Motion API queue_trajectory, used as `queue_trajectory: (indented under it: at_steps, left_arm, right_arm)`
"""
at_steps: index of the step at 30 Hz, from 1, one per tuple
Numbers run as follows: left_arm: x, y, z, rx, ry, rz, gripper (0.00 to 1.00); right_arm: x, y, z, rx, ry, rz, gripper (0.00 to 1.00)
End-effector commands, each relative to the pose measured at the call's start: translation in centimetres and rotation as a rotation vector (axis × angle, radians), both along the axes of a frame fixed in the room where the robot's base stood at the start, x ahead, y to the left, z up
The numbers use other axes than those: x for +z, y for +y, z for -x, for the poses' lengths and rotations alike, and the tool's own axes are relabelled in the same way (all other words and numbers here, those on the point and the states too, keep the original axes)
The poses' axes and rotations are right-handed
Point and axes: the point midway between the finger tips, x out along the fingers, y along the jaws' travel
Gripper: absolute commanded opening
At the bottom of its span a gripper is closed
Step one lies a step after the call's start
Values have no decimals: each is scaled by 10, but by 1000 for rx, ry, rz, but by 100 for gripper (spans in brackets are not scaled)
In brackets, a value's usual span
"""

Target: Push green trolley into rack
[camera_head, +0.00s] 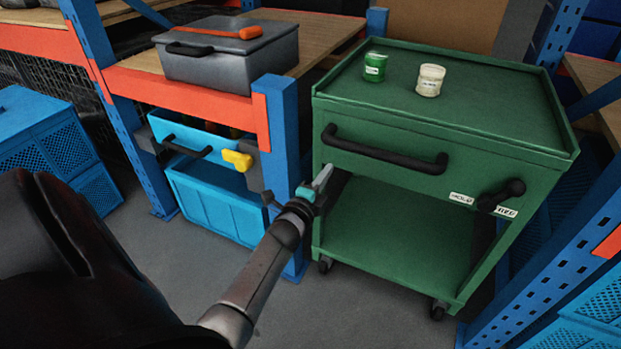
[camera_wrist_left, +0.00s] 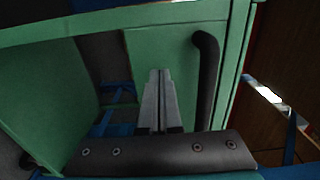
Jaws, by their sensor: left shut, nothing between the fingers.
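The green trolley (camera_head: 345,110) stands at right centre in the head view, on small black wheels, between blue rack posts. Its drawer front has a long black handle (camera_head: 385,150), and there is an open lower shelf below. My left gripper (camera_head: 323,178) is shut and empty, at the trolley's left front edge, just below the handle's left end. In the left wrist view, the shut fingers (camera_wrist_left: 158,78) point at the green trolley (camera_wrist_left: 185,48), with the black handle (camera_wrist_left: 207,80) to their right. Whether the fingertips touch it, I cannot tell. My right gripper is not in view.
A green jar (camera_head: 375,67) and a cream jar (camera_head: 430,80) stand on the trolley top. A blue post (camera_head: 280,140) of the rack is close left of my gripper. A grey toolbox (camera_head: 230,60) sits on the rack shelf. Grey floor (camera_head: 370,310) is clear in front.

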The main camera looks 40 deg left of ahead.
Motion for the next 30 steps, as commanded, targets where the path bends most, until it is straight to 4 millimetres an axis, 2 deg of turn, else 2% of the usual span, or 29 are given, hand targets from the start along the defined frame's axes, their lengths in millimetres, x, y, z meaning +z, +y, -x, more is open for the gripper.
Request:
queue_trajectory:
  at_steps: [6,12,18,26,29,30]
  left_arm:
    - [0,-10,35,0,4,2,0]
    - [0,-17,59,1,3,2,0]
    - [0,-20,70,0,1,1,0]
    - [-2,-21,71,-1,3,5,0]
    - [-14,-26,72,-5,28,60,0]
    - [-23,-30,73,-7,49,103,0]
  right_arm:
    - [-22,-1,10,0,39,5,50]
    - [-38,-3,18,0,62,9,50]
    - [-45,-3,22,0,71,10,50]
    - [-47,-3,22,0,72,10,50]
    - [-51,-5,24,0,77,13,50]
    - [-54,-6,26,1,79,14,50]
